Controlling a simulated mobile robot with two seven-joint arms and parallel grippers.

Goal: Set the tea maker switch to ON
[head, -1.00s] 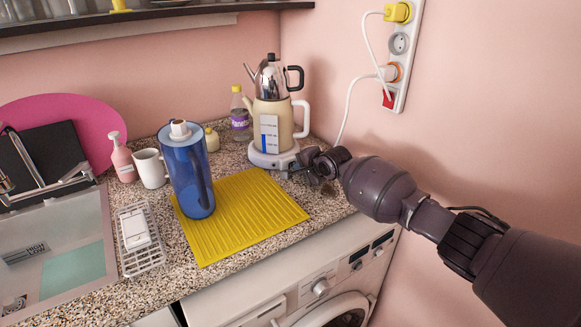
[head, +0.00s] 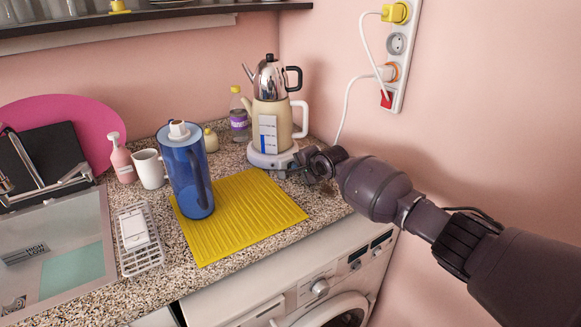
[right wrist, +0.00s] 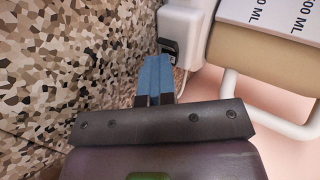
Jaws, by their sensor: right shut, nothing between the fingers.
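The tea maker (head: 271,120) stands at the back right of the counter, a cream pot with a steel teapot on top, on a white base (head: 268,157). In the right wrist view the white base (right wrist: 187,22) carries a small dark switch (right wrist: 167,50) on its side. My right gripper (head: 294,170) is beside the base's right front. In the right wrist view its blue fingertips (right wrist: 158,62) are together and empty, right at the switch; I cannot tell whether they touch it. Which way the switch is set is not readable. My left gripper is not in view.
A blue pitcher (head: 188,175) and a yellow mat (head: 243,222) are left of the tea maker. A bottle (head: 238,118) stands behind. A power strip (head: 398,55) hangs on the right wall, with a cable running down behind the counter. A sink (head: 55,250) is at left.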

